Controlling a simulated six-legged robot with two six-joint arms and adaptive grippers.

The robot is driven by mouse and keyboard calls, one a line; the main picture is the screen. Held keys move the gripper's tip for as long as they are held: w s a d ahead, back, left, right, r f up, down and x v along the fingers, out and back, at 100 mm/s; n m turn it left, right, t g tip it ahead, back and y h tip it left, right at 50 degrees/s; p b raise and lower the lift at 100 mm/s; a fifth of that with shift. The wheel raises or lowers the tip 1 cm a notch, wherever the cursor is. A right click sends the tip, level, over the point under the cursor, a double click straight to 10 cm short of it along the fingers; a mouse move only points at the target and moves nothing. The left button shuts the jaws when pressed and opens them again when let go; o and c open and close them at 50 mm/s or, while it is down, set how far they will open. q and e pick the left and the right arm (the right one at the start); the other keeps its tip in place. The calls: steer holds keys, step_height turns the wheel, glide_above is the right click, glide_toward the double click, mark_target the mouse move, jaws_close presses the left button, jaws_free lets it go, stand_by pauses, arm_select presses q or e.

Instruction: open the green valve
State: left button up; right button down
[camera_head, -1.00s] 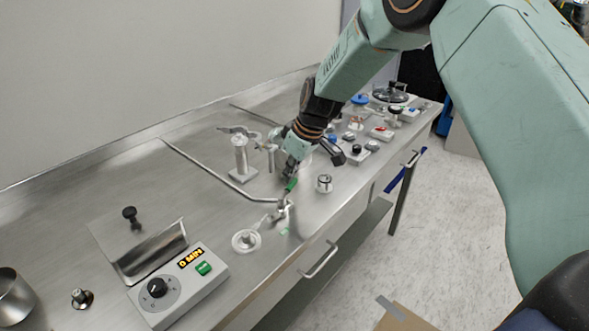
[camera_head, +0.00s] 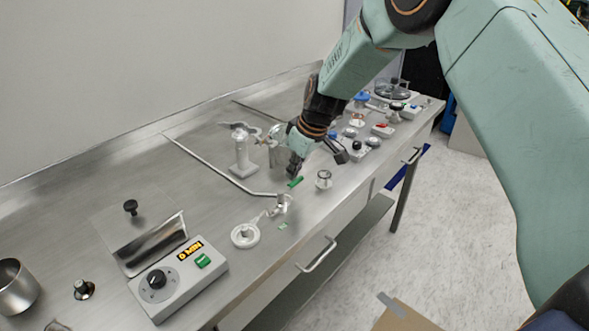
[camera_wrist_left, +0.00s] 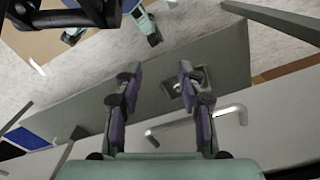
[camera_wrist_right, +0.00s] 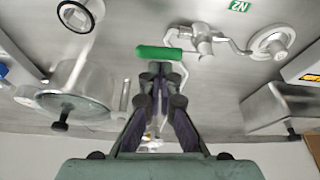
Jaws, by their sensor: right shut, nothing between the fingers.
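The green valve handle (camera_head: 296,181) is a short green bar by a silver valve fitting (camera_head: 281,204) on the steel bench. In the right wrist view the green handle (camera_wrist_right: 158,52) lies crosswise just beyond my right fingertips (camera_wrist_right: 155,68), and the silver fitting (camera_wrist_right: 203,42) is to its right. My right gripper (camera_head: 293,168) is shut with nothing between its fingers, close to the handle; I cannot tell whether it touches.
A timer box (camera_head: 178,281) is at front left. Several knobs and switches line the far right.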

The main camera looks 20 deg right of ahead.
steer(key=shift+f, duration=0.1)
steer(key=shift+w+a+f, duration=0.1)
steer(key=shift+w+a, duration=0.1)
steer(key=shift+w, duration=0.05)
steer(key=shift+a, duration=0.6)
steer(key=v, duration=1.2)
steer(key=shift+s, duration=0.15)
